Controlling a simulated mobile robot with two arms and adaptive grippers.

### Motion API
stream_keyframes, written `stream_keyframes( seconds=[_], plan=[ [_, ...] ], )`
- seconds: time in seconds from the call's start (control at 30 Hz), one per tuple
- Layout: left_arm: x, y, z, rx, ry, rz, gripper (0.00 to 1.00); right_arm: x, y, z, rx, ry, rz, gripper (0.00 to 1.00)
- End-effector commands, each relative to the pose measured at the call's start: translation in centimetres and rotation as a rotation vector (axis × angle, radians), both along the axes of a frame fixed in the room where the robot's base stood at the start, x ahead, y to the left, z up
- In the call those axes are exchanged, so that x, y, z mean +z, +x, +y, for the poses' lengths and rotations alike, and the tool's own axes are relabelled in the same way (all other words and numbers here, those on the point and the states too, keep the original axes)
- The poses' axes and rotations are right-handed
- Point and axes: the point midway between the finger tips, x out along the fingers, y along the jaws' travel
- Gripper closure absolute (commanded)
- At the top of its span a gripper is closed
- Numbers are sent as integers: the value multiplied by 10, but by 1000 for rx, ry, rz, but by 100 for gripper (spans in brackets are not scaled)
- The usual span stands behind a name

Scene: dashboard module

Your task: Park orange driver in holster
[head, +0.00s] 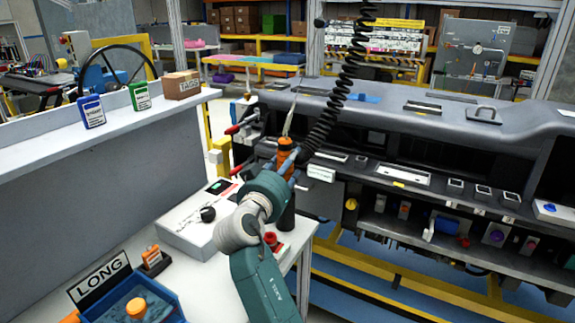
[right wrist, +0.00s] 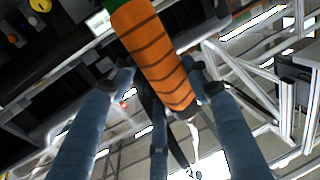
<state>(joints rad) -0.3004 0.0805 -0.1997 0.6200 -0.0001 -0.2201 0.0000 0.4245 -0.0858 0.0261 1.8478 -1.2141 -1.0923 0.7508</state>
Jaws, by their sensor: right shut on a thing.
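The orange driver (head: 286,147) is in my right gripper (head: 290,168), in front of the dashboard's left end. A black coiled cord (head: 335,85) hangs beside the driver in the head view. A dark cylinder (head: 287,215) shows just behind my right arm; I cannot tell whether it is the holster. My left gripper is not in view.
The dashboard module (head: 420,125) fills the right side. A white bench (head: 200,265) holds a blue bin (head: 170,297), a LONG sign (head: 99,277) and a red button (head: 271,239). A shelf (head: 150,115) at left carries blue and green bottles and a carton.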

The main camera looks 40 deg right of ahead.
Motion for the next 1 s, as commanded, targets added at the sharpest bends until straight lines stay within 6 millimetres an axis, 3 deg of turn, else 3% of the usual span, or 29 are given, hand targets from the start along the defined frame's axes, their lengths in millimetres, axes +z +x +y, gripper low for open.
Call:
stream_keyframes(
  seconds=[0.27, 0.3, 0.37, 0.73, 1.0],
  plan=[
    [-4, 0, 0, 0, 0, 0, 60, -3, 0, 1, 1, 0, 0, 100],
    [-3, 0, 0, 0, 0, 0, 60, -2, 0, 1, 1, -1, -1, 45],
    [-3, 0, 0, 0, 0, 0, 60, -2, 0, 1, 1, -1, -1, 33],
    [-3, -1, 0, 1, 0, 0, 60, -2, 1, 1, 1, 3, 2, 31],
    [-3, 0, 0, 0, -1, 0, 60, 45, 0, 1, 2, 3, -8, 31]
  ],
)
